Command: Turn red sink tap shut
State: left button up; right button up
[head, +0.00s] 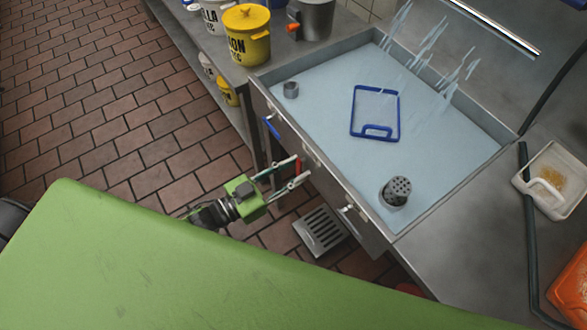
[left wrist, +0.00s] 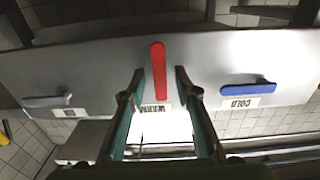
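The red tap (head: 299,167) is on the front panel of the sink (head: 447,215). My left gripper (head: 295,169) is at the panel. In the left wrist view my left gripper (left wrist: 160,74) is open, with one finger on each side of the red tap and a visible gap to both. The lower end of the tap lies between the fingers. My right gripper is in neither view.
A blue tap (left wrist: 248,89) with a COLD label lies sideways to the right of the red one, and a grey tap (left wrist: 50,101) to the left. The sink holds water, with splashes at its back. A green surface (head: 130,260) fills the near left.

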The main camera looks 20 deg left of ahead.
aim_at(312, 166)
pick_arm(q)
grip_shut()
jog(key=shift+n, duration=0.3)
jog(key=n, duration=0.1)
jog(key=n+p, duration=0.1)
jog(key=n, duration=0.1)
jog(key=shift+s+d+r+p, duration=0.1)
jog(key=shift+s+d+p, duration=0.2)
jog(key=shift+d, duration=0.05)
jog(key=n, duration=0.3)
jog(key=n+p, duration=0.1)
jog(key=shift+s+d+r+n, duration=0.25)
jog(key=shift+s+d+n, duration=0.05)
jog(key=shift+d+n, duration=0.1)
jog(key=n, duration=0.4)
jog(key=shift+s+d+r+n, duration=0.15)
jog(key=shift+d+r+n, duration=0.05)
jog(key=shift+r+n, duration=0.15)
jog(key=n, duration=0.2)
jog(key=r+n, duration=0.1)
jog(key=n, duration=0.1)
jog(key=shift+s+n, duration=0.1)
jog(key=shift+n, duration=0.25)
jog(key=shift+r, duration=0.1)
